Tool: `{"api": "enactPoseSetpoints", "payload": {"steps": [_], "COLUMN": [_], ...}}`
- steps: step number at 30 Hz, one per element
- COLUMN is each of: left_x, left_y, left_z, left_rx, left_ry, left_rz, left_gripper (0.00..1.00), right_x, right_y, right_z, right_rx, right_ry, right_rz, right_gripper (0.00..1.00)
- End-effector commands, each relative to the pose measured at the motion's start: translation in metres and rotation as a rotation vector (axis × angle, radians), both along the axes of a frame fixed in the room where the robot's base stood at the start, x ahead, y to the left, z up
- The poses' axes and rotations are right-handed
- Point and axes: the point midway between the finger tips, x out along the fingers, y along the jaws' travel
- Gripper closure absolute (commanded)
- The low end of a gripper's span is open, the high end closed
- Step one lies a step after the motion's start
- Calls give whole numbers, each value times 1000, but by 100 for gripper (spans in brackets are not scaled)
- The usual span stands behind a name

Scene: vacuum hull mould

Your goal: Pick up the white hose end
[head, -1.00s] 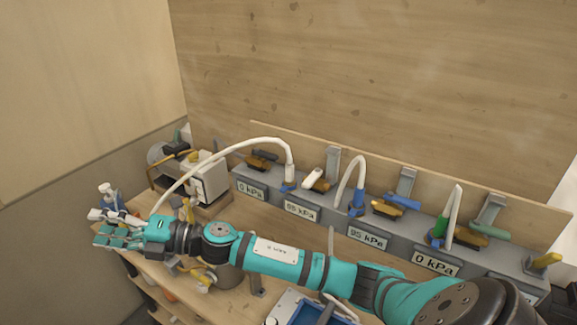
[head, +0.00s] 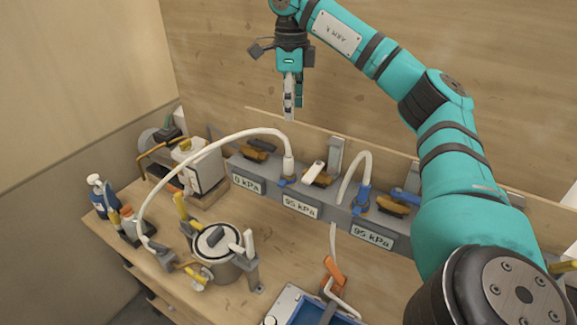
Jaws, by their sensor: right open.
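A white hose (head: 215,142) arches over the left of the bench. My right gripper (head: 289,112) is open, points down and appears empty, showing above the ports in the picture. My left gripper is not in view.
A grey port panel (head: 325,212) with pressure labels and yellow valve handles runs along the back. A metal pot (head: 222,262) with clamps stands on the wooden bench (head: 290,240). A spray bottle (head: 101,195) and a pump (head: 197,172) are at left.

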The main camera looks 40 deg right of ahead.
Motion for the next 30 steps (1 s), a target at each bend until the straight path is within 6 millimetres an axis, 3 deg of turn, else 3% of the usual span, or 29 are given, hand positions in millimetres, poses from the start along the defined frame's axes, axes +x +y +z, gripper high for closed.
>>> {"api": "enactPoseSetpoints", "payload": {"steps": [1, 3, 12, 23, 30], "left_x": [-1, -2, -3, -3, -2], "left_y": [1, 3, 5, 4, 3], "left_z": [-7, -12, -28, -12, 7], "left_rx": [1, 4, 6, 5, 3], "left_ry": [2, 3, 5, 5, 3], "left_rz": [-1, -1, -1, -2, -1], "left_gripper": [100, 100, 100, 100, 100], "right_x": [0, 0, 0, 1, 3], "right_y": [0, 1, 1, 1, 3], "right_z": [-17, -31, -83, -109, -145], "right_rx": [2, 2, 4, 2, 3], "right_ry": [5, 5, 3, 2, 3], "right_rz": [1, 1, 2, 1, 2], "right_gripper": [50, 50, 50, 50, 50]}}
